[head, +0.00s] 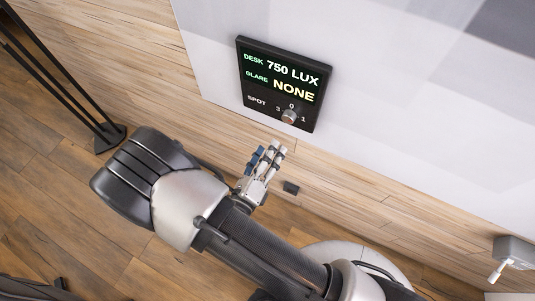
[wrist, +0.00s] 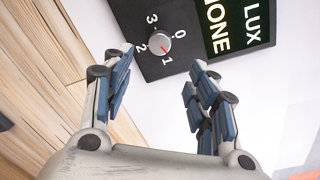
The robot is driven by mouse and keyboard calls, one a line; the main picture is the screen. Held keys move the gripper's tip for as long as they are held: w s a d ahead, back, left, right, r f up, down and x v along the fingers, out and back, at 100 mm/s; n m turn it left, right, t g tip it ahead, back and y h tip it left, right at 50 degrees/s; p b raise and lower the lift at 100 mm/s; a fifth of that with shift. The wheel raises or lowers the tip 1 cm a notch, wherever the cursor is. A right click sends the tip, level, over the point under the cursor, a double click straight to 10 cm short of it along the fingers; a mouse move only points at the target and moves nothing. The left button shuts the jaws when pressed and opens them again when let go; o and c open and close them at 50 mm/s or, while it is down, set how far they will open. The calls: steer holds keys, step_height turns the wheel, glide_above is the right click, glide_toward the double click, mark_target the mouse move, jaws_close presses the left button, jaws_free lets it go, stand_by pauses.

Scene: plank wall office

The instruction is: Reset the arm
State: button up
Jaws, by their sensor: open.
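My gripper (head: 268,152) is open and empty in the head view, just below and left of the black wall panel (head: 243,66). In the wrist view my gripper (wrist: 157,72) has its two blue-padded fingers spread apart, with the panel (wrist: 185,14) beyond them. The panel's round grey knob (head: 289,116) sits near its lower edge, with numbers around it. In the wrist view the knob (wrist: 158,41) shows ahead of the gap between the fingers, apart from both, and a small red mark on it appears to face the 1. The display reads DESK 750 LUX and GLARE NONE.
A grey wall box with a white lever (head: 502,268) is at the lower right. A small dark block (head: 291,187) is on the plank wall below the panel. A black stand (head: 109,136) is at the left. Wooden floor (head: 50,215) shows clear beside it.

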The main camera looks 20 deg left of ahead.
steer(key=shift+s, duration=0.35)
stand_by(0.3)
steer(key=w+d+r+m+g+h, duration=0.5)
steer(key=d+r+m+h, duration=0.45)
steer(key=d+m, duration=0.35)
steer(key=s+d+r+m+g+h, duration=0.1)
steer(key=s+d+r+m+g, duration=0.15)
steer(key=d+m+g, duration=0.2)
steer(key=s+d+r+m+g, duration=0.1)
steer(key=d+r+m+g, duration=0.25)
steer(key=d+m, duration=0.25)
steer(key=s+d+r+m+g+y, duration=0.45)
steer(key=s+d+m, duration=0.2)
steer(key=m, duration=0.45)
step_height(320, 180, up, 6)
steer(key=s+a+m+t+y, duration=0.2)
steer(key=m+t+y, duration=0.3)
steer(key=m, duration=0.7)
steer(key=shift+s+y, duration=0.35)
steer(key=shift+y, duration=0.65)
